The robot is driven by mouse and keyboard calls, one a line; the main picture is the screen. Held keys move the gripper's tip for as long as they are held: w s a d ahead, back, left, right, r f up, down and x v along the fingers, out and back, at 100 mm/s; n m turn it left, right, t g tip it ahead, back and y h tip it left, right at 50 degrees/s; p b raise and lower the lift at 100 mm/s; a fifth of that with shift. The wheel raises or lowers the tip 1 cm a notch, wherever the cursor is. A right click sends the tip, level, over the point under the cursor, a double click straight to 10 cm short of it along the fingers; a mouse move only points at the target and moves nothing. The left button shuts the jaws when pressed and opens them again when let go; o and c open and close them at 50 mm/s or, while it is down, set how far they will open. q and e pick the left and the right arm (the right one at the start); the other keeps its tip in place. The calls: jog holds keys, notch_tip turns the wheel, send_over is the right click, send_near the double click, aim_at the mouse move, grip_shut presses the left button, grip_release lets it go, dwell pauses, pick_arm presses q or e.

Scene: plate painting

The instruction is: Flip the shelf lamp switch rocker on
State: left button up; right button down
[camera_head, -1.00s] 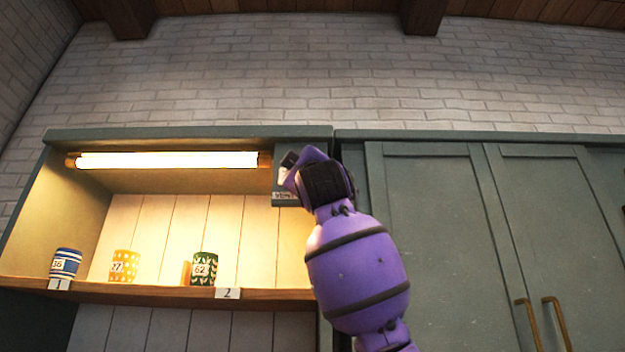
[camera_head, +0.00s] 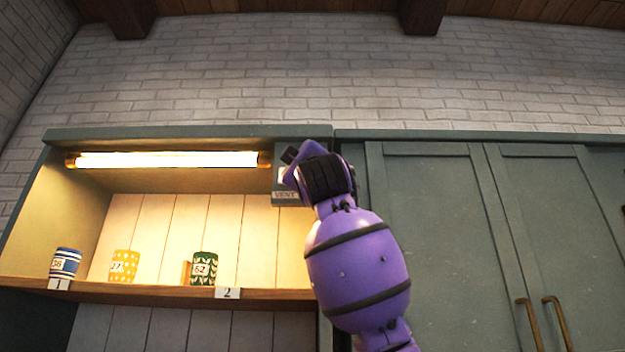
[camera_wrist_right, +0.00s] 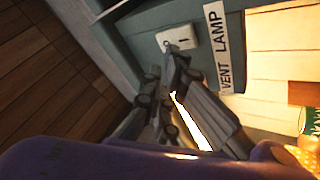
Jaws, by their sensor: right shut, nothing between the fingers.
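The shelf lamp (camera_head: 165,160) is a long tube under the top of the open shelf, and it is lit. A switch panel (camera_head: 285,196) sits at the shelf's upper right, partly hidden by my right gripper (camera_head: 291,158). In the right wrist view a white rocker (camera_wrist_right: 178,37) with dark marks lies beside the LAMP label (camera_wrist_right: 216,28); a VENT label (camera_wrist_right: 225,74) is next to it. My right gripper (camera_wrist_right: 174,52) is shut and empty, its fingertips at the rocker's edge. I cannot tell whether they touch it. My left gripper is not in view.
Blue-striped (camera_head: 65,263), yellow (camera_head: 124,266) and green (camera_head: 205,268) cups stand on the wooden shelf board (camera_head: 150,291). Closed green cabinet doors (camera_head: 430,230) with brass handles (camera_head: 530,325) are to the right. A brick wall is above.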

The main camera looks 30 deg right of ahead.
jog(key=shift+s+a+r, duration=0.1)
jog(key=shift+s+a, duration=0.35)
jog(key=shift+s, duration=0.25)
jog(key=shift+s+a+r, duration=0.15)
jog(key=shift+s+a, duration=0.3)
jog(key=shift+s, duration=0.3)
jog(key=shift+s+a+r, duration=0.1)
jog(key=shift+s+a, duration=0.35)
jog(key=shift+s, duration=0.25)
